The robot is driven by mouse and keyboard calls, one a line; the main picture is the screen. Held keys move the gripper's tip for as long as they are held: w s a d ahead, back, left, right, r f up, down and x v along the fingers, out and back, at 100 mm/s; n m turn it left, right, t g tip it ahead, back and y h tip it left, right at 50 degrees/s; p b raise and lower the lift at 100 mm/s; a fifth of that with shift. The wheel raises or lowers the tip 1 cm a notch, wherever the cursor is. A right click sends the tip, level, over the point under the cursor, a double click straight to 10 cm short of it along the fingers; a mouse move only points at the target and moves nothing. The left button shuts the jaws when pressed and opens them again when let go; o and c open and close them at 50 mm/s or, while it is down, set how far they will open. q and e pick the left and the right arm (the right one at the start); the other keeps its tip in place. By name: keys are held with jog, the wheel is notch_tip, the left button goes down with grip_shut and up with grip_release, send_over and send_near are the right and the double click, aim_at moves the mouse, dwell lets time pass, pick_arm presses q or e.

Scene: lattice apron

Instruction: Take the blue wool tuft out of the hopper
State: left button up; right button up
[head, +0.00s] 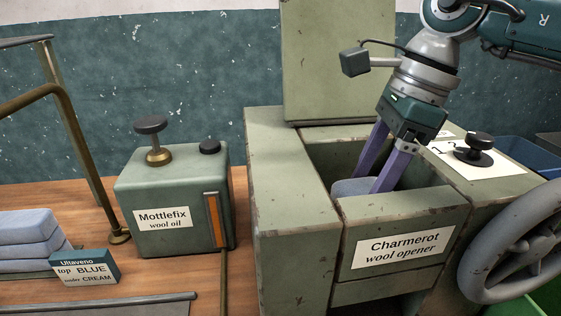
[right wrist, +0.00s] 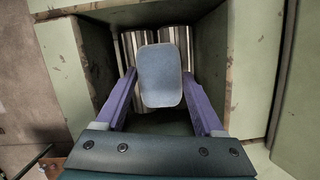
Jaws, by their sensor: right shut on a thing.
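The blue wool tuft (right wrist: 160,76) is a pale blue-grey rounded block inside the hopper. In the head view the tuft (head: 352,187) shows partly behind the hopper's front wall. The hopper (head: 405,207) is a worn green box labelled Charmerot wool opener, with its lid (head: 338,60) standing up at the back. My right gripper (head: 368,183) reaches down into the hopper with its purple fingers on both sides of the tuft. In the right wrist view the gripper (right wrist: 160,90) is shut on the tuft, above ribbed rollers (right wrist: 126,48). My left gripper is not in view.
A grey handwheel (head: 515,250) and a black knob (head: 473,150) are at the machine's right. A green Mottlefix oil can (head: 175,190) stands on the wooden table to the left. Folded blue wool (head: 30,237) lies at far left, behind a small sign (head: 85,268).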

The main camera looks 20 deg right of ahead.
jog(key=c, duration=0.5)
jog(key=shift+r, duration=0.1)
